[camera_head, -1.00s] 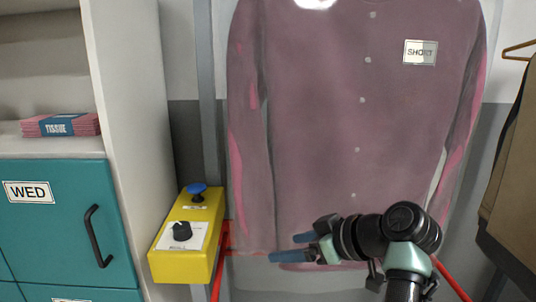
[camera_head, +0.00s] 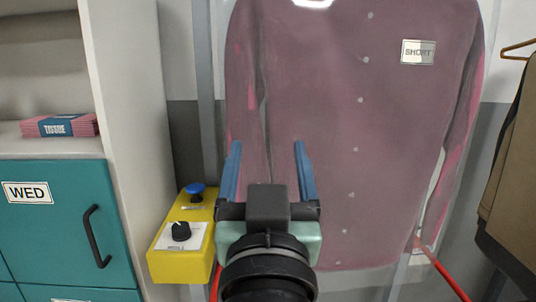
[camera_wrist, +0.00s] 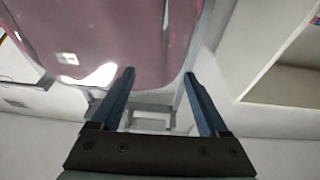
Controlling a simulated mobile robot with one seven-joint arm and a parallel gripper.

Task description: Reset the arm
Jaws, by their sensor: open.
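My gripper (camera_head: 269,172) is in the lower middle of the head view, with its two blue fingers spread apart and pointing up. Nothing is between the fingers. The gripper is in front of the lower part of a mauve buttoned shirt form (camera_head: 330,120). In the wrist view my gripper (camera_wrist: 159,85) is also open and empty. The shirt form (camera_wrist: 110,30) fills the upper left there, beyond the fingertips. I cannot tell the gap between the fingers and the shirt form.
A yellow control box (camera_head: 170,267) with a blue button (camera_head: 195,190) and black knob (camera_head: 181,231) stands just left of my gripper. A brown garment (camera_head: 512,170) hangs at right.

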